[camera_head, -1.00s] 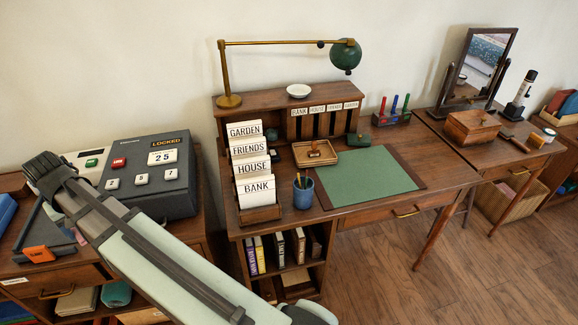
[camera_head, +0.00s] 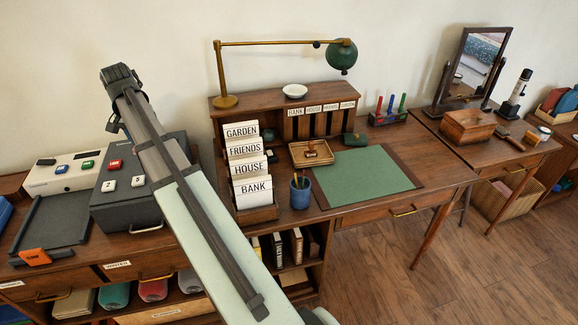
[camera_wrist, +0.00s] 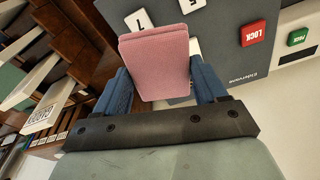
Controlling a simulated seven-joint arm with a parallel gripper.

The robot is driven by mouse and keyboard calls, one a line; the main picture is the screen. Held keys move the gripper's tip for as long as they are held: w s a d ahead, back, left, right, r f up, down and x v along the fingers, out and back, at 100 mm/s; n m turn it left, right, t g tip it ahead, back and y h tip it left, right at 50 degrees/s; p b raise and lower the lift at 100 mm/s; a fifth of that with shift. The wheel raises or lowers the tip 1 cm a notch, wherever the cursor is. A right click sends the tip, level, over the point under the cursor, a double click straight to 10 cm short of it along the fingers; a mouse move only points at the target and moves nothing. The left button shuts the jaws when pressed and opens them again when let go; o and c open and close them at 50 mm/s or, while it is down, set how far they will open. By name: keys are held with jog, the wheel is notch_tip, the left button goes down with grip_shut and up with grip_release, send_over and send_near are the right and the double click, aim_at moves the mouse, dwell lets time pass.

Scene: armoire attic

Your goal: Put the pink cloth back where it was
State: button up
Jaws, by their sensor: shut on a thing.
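The pink cloth (camera_wrist: 157,62) is a folded, flat pad in the wrist view, held between the two blue fingers of my gripper (camera_wrist: 162,82). It is over the grey lockbox (camera_wrist: 228,22), whose number keys and red LOCK button show beside it. In the head view my gripper (camera_head: 121,78) is at the upper left, above the back of the lockbox (camera_head: 120,212). The cloth cannot be seen in the head view. My arm hides much of the box's right part and its display.
A white button panel (camera_head: 50,180) stands left of the lockbox. Rolled teal (camera_head: 116,294) and red (camera_head: 152,289) items lie on the shelf below. A card rack (camera_head: 258,213) stands on the desk right of my arm. The green desk mat (camera_head: 362,175) is bare.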

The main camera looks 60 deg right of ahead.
jog(key=s+d+f+m+g, duration=0.1)
jog(key=s+d+m, duration=0.2)
jog(key=s+d, duration=0.65)
jog(key=s+d+f+m, duration=0.1)
jog(key=s+d+m, duration=0.35)
jog(key=d, duration=0.95)
jog(key=s+d+f+m+g, duration=0.1)
jog(key=s+d+m, duration=0.2)
jog(key=s+d, duration=0.7)
jog(key=m, duration=0.5)
send_over(397, 181)
notch_tip(397, 181, down, 10)
jog(key=shift+n, duration=0.25)
jog(key=shift+w+a+f, duration=0.1)
jog(key=shift+f, duration=2.35)
jog(key=shift+w+a+f, duration=0.1)
jog(key=shift+f, duration=2.3)
jog(key=shift+f, duration=0.1)
jog(key=o, duration=0.9)
jog(key=shift+o, duration=0.2)
